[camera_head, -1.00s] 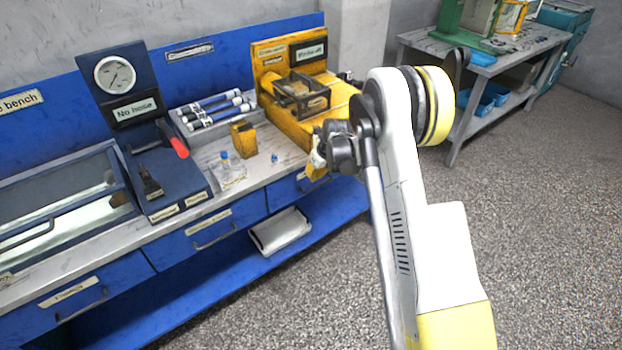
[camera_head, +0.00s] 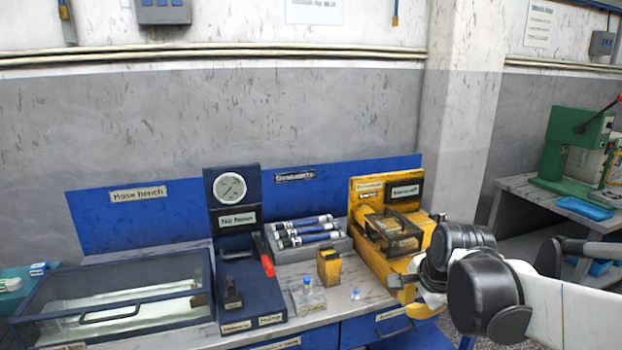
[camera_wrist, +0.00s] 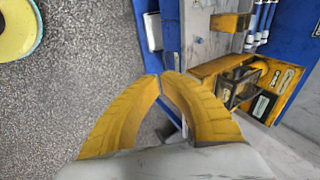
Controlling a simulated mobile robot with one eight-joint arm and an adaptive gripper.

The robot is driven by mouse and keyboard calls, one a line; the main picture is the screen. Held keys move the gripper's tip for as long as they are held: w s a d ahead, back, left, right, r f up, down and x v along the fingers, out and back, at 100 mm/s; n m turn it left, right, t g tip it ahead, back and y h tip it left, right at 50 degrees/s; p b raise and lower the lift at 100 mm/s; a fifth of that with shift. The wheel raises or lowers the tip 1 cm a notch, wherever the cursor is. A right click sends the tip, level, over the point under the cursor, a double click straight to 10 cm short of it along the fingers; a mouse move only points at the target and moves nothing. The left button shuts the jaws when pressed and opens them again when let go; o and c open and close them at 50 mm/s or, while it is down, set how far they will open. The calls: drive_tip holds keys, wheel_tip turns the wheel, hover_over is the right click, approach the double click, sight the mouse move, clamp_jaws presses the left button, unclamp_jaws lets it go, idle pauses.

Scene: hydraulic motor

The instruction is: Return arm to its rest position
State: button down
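My gripper (camera_wrist: 161,76) shows in the wrist view as two curved yellow fingers with their tips together and nothing between them. It hangs above the floor in front of the blue bench (camera_wrist: 200,90), apart from the things on it. In the head view my arm comes in from the right edge, and its black joints sit in front of the bench's right end. These joints mostly hide my gripper there.
The bench carries a yellow test unit (camera_head: 364,250), a gauge stand (camera_head: 232,189), a hose tray (camera_head: 303,252), a small yellow block (camera_head: 329,267) and a glass-lidded case (camera_head: 110,300). A second table (camera_head: 530,193) with a green machine (camera_head: 574,150) stands at right. Open floor (camera_wrist: 90,80) lies in front.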

drive_tip(key=s+a+n+t, duration=0.1)
drive_tip(key=s+a+n, duration=0.1)
drive_tip(key=s+n, duration=1.1)
drive_tip(key=shift+s+n, duration=0.4)
drive_tip(key=shift+s, duration=2.25)
